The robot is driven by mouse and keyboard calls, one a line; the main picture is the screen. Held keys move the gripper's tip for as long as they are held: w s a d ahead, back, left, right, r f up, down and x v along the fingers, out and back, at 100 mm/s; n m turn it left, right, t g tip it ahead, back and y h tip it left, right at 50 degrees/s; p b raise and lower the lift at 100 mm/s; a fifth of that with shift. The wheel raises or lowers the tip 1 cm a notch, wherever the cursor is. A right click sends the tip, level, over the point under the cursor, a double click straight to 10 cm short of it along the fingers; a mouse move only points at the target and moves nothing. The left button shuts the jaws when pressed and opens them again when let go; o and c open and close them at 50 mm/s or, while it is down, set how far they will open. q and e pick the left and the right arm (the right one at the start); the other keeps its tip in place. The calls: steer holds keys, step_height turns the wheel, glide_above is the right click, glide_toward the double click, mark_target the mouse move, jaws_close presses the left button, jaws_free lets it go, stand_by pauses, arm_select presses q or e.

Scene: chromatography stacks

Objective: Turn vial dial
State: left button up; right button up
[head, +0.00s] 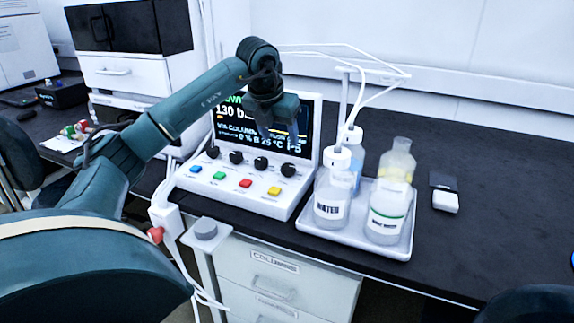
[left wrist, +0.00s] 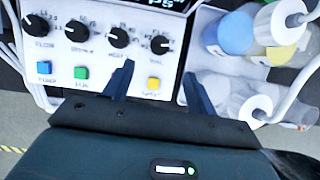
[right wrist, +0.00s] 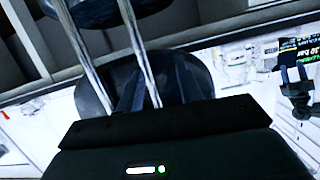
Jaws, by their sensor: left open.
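The white control panel (head: 240,180) has a row of black dials above coloured buttons. The rightmost dial (head: 288,170), whose label appears to read VIAL, also shows in the left wrist view (left wrist: 160,43). My left gripper (head: 277,132) is open and empty, pointing down over the right part of the panel. In the left wrist view its fingers (left wrist: 158,72) spread to either side of the yellow button (left wrist: 152,84), with the rightmost dial just beyond the tips. No contact shows.
A lit screen (head: 262,125) stands behind the dials. Right of the panel, a grey tray (head: 345,245) holds several bottles with tubes, close to the left gripper's right side. A small black-and-white object (head: 445,195) lies further right. The dark bench beyond is mostly clear.

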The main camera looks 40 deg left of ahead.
mark_target(288, 166)
arm_select(q)
steer(key=b+x, duration=0.1)
steer(key=x, duration=0.9)
steer(key=shift+w+f, duration=0.2)
steer(key=shift+f, duration=0.35)
arm_select(e)
steer(key=shift+w+a+f+n, duration=0.15)
steer(key=shift+a+f, duration=0.1)
steer(key=shift+f, duration=0.3)
steer(key=shift+w+a+f+n, duration=0.15)
steer(key=shift+a+f, duration=0.1)
steer(key=shift+f, duration=0.3)
arm_select(q)
steer(key=shift+c, duration=0.4)
